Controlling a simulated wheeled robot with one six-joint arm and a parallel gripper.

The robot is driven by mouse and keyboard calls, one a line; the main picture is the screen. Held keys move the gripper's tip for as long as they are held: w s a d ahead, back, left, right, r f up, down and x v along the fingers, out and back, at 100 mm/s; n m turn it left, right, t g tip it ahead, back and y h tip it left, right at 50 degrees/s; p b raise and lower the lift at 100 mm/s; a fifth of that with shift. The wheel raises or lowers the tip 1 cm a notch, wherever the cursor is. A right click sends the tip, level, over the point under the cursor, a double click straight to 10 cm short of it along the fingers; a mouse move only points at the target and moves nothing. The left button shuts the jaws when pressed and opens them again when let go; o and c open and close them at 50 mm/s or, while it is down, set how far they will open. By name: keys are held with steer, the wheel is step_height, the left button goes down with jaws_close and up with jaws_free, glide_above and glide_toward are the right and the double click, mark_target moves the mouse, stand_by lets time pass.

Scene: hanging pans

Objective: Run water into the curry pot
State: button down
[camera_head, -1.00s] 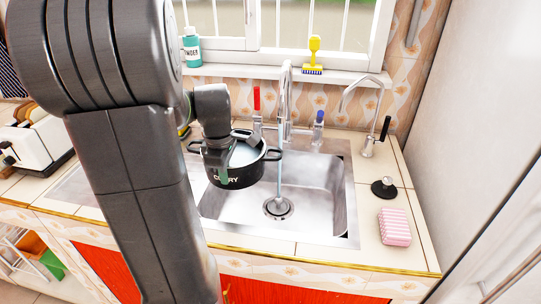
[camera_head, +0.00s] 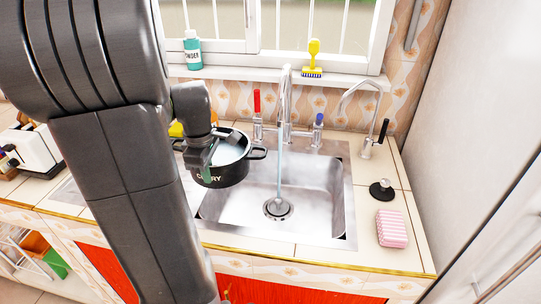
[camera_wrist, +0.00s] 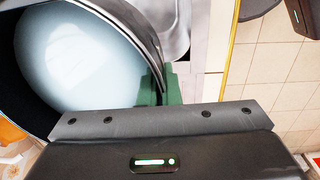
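The black curry pot (camera_head: 222,178) with white lettering hangs over the left part of the sink, roughly upright. In the wrist view the pot's rim (camera_wrist: 130,25) surrounds a pale, bluish-white surface that looks like liquid. My gripper (camera_head: 205,158) is shut on the pot's near-side wall; its green fingertips (camera_wrist: 160,86) pinch the rim. The tall faucet (camera_head: 286,95) runs a thin stream of water (camera_head: 280,170) into the sink, to the right of the pot and apart from it. The red tap handle (camera_head: 257,103) and blue tap handle (camera_head: 318,121) stand beside the faucet.
The metal sink (camera_head: 325,205) is otherwise empty. A second curved faucet (camera_head: 366,140), a black stopper (camera_head: 382,188) and a pink striped sponge (camera_head: 391,228) are on the right counter. A bottle (camera_head: 192,50) and yellow brush (camera_head: 313,60) stand on the sill. A toaster (camera_head: 33,148) is far left.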

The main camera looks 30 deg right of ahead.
steer(key=shift+w+a+r+p, duration=0.25)
steer(key=shift+a+r+p, duration=0.6)
steer(key=shift+a+r, duration=0.45)
steer(key=shift+f, duration=0.1)
stand_by(0.3)
